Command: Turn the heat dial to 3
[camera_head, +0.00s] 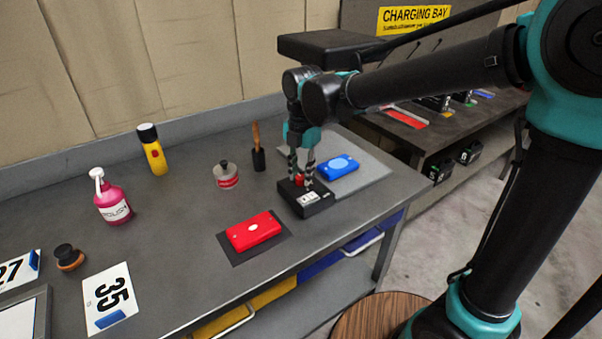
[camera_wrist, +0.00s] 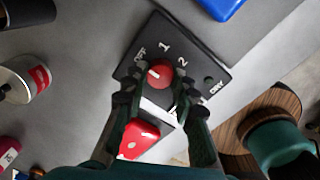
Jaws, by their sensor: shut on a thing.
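The heat dial (camera_wrist: 160,72) is a red knob on a black control box (camera_head: 305,200) on the grey bench. In the wrist view, the box face has white marks reading OFF, 1 and 2, with further lettering at the right and lower edge partly hidden by a finger. A white mark on the knob lies on its left side, nearer OFF than 1 or 2. My gripper (camera_head: 300,181) reaches down from above with its fingers on either side of the knob, shut on it. The fingertips also show in the wrist view (camera_wrist: 160,88). The 3 cannot be read clearly.
A red case (camera_head: 253,230) lies on a dark mat just left of the box. A blue case (camera_head: 339,167) lies on a grey mat behind it.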

